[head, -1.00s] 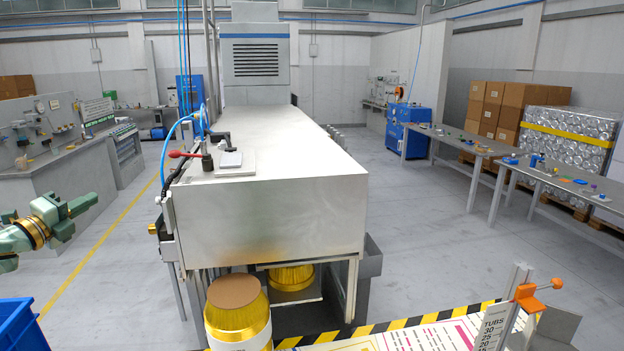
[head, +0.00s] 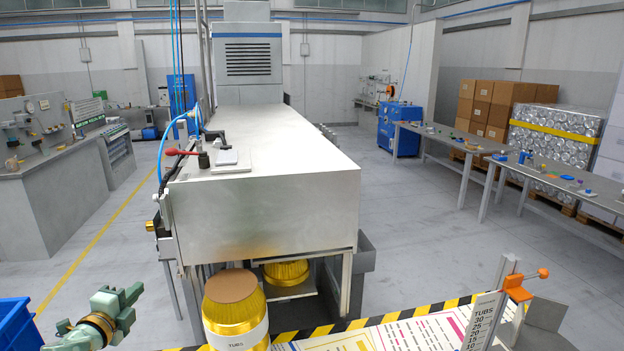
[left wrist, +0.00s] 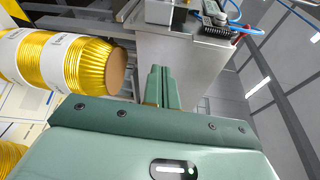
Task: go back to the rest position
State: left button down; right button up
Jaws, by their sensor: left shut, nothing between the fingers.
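My left gripper (head: 134,292) is green and shows at the lower left of the head view, apart from everything around it. In the left wrist view its two fingers (left wrist: 161,84) are together with nothing between them. The press (head: 265,215) is a long pale metal machine in the middle of the head view, to the right of the gripper. My right gripper is in neither view.
A gold tub stack (head: 235,307) with a brown top stands before the press; another gold stack (head: 287,272) sits under it. A blue crate (head: 18,325) is at the lower left. A striped-edge board (head: 400,335) with a tub gauge (head: 484,322) lies at the right front.

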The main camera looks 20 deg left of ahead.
pick_arm(q)
jog(key=s+d+f+n+g+y, duration=0.1)
jog(key=s+d+f+n+g, duration=0.15)
jog(key=s+d+f, duration=0.35)
jog(key=s+d+f+n+g+y, duration=0.1)
jog(key=s+d+f+n+g, duration=0.15)
jog(key=d, duration=0.55)
jog(key=s+d+f+n+g, duration=0.2)
jog(key=s+d+n+g, duration=0.3)
jog(key=s+d, duration=0.8)
jog(key=s+d+f+g+h+b, duration=0.1)
jog(key=s+f, duration=0.1)
jog(key=f, duration=0.8)
jog(key=s+d+f+g+h+b, duration=0.1)
jog(key=s+f+h, duration=0.1)
jog(key=f, duration=0.8)
jog(key=s+d+f+g+h+b, duration=0.1)
jog(key=s+f, duration=0.2)
jog(key=f, duration=0.7)
jog(key=s+f+n+g+h+b, duration=0.1)
jog(key=s+f+n+g, duration=0.1)
jog(key=s+f, duration=1.3)
jog(key=s+n, duration=0.1)
jog(key=s, duration=0.2)
jog(key=shift+a+f+b, duration=0.15)
jog(key=shift+f+b, duration=0.05)
jog(key=shift+b, duration=0.15)
